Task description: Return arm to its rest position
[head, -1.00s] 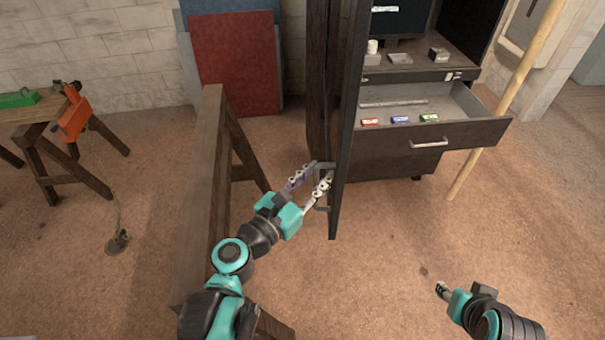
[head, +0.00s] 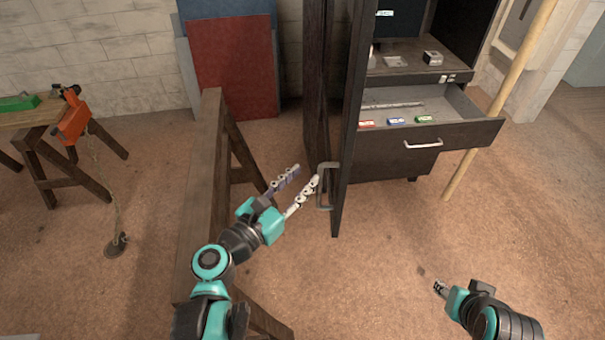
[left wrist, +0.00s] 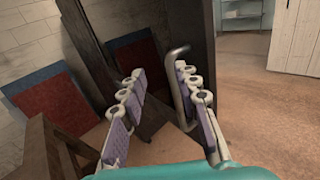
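My left gripper (head: 301,181) is open and empty, just left of the open cabinet door (head: 351,130). The door's bar handle (head: 325,186) is just right of its right finger and outside the grip. In the left wrist view, the two fingers (left wrist: 160,83) are spread apart, with the handle (left wrist: 180,85) close to the right finger; whether they touch is unclear. My right gripper (head: 439,288) is low on the right over bare floor. Its fingers are small and close together, so its opening is hard to tell.
A wooden sawhorse (head: 204,190) stands close along my left arm. The cabinet's drawer (head: 455,134) is pulled out, with small coloured boxes inside. A wooden pole (head: 503,95) leans at the right. The floor between door and right arm is clear.

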